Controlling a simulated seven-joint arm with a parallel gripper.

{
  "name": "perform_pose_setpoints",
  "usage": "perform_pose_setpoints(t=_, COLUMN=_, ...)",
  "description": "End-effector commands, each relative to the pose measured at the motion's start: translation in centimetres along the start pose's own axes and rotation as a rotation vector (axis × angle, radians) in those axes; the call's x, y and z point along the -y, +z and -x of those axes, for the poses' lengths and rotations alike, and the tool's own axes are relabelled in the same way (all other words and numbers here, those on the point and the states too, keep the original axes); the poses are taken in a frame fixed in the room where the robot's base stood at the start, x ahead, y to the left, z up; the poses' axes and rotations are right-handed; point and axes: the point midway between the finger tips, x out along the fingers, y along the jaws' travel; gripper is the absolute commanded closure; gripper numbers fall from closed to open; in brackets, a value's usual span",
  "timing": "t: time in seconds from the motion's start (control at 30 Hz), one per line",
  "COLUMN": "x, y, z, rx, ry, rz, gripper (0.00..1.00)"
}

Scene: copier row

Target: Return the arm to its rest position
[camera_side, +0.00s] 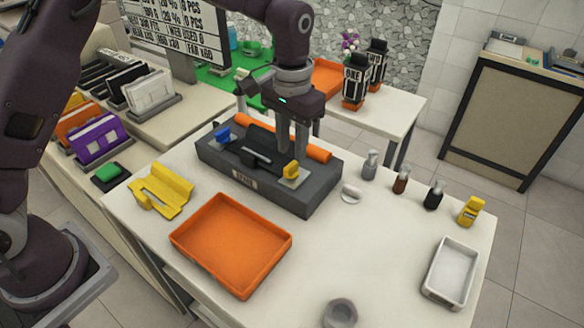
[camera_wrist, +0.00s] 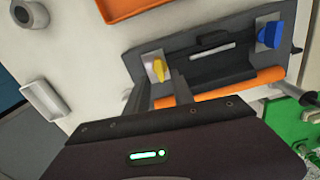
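My gripper (camera_side: 290,150) points down over the right rear part of a dark grey machine (camera_side: 225,168) on the white table. Its two grey fingers stand apart with nothing seen between them. In the wrist view, the fingers (camera_wrist: 163,84) show beside the orange roller and near the yellow knob. The machine carries an orange roller (camera_side: 316,152) along its back, a blue knob (camera_side: 222,134) on the left and a yellow knob (camera_side: 291,169) on the right. Whether the fingertips touch the machine is unclear.
An orange tray (camera_side: 232,287) and a yellow holder (camera_side: 163,193) stand in front of the machine. Small bottles (camera_side: 401,182), a yellow item (camera_side: 471,211), a white tray (camera_side: 428,291) and a grey cup (camera_side: 340,314) are to the right.

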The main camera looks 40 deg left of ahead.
Motion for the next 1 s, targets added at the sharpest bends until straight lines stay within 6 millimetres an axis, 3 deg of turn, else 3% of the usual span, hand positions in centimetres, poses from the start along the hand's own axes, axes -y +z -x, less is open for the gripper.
perform_pose_setpoints(t=0.17, x=0.1, y=0.1, z=0.3, rx=-0.004, ry=0.002, rz=0.002, gripper=0.71)
perform_pose_setpoints(t=0.27, x=1.1, y=1.4, z=3.4, rx=-0.039, ry=0.02, rz=0.018, gripper=0.71)
perform_pose_setpoints(t=0.37, x=3.0, y=5.0, z=9.0, rx=-0.113, ry=0.052, rz=0.044, gripper=0.71)
perform_pose_setpoints(t=0.4, x=3.8, y=7.2, z=11.1, rx=-0.147, ry=0.061, rz=0.053, gripper=0.71)
perform_pose_setpoints(t=0.5, x=5.5, y=13.2, z=15.1, rx=-0.238, ry=0.071, rz=0.067, gripper=0.71)
perform_pose_setpoints(t=0.57, x=6.3, y=17.1, z=16.4, rx=-0.297, ry=0.066, rz=0.074, gripper=0.71)
perform_pose_setpoints(t=0.6, x=6.7, y=19.6, z=16.8, rx=-0.333, ry=0.058, rz=0.076, gripper=0.71)
perform_pose_setpoints(t=0.7, x=7.3, y=24.8, z=16.5, rx=-0.412, ry=0.028, rz=0.082, gripper=0.71)
perform_pose_setpoints(t=0.8, x=7.6, y=28.0, z=15.5, rx=-0.464, ry=-0.003, rz=0.087, gripper=0.71)
perform_pose_setpoints(t=1.0, x=7.8, y=29.8, z=14.5, rx=-0.492, ry=-0.024, rz=0.09, gripper=0.71)
